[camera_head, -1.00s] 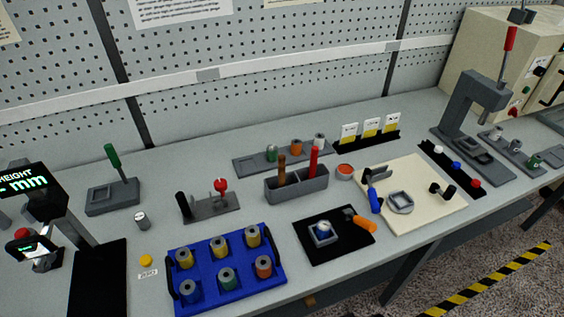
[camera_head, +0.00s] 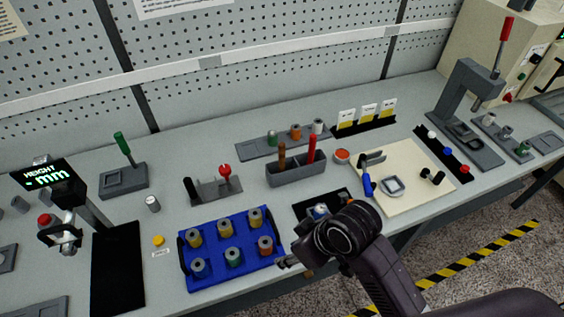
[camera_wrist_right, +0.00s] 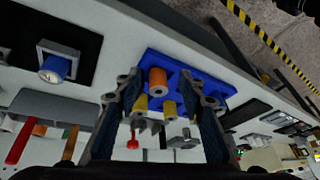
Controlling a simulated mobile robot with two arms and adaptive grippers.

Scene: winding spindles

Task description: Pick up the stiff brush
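Two upright handles, one brown (camera_head: 282,156) and one red (camera_head: 312,150), stand in a grey holder (camera_head: 298,177) at mid-bench. Their lower ends are hidden inside it, so I cannot tell which is the stiff brush. In the right wrist view, the red handle (camera_wrist_right: 19,143) and brown handle (camera_wrist_right: 70,143) show at lower left. My right gripper (camera_head: 294,264) is in front of the holder, near the right edge of the blue tray. In its wrist view, the fingers (camera_wrist_right: 168,98) are spread with nothing held between them. My left gripper is not in view.
The blue tray (camera_head: 214,222) holds several coloured spindles. A black mat (camera_head: 306,207) is partly hidden by my right wrist. A cream board (camera_head: 420,185) carries a blue-handled tool (camera_head: 367,185). A small red-topped cup (camera_head: 342,156) stands close right of the holder.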

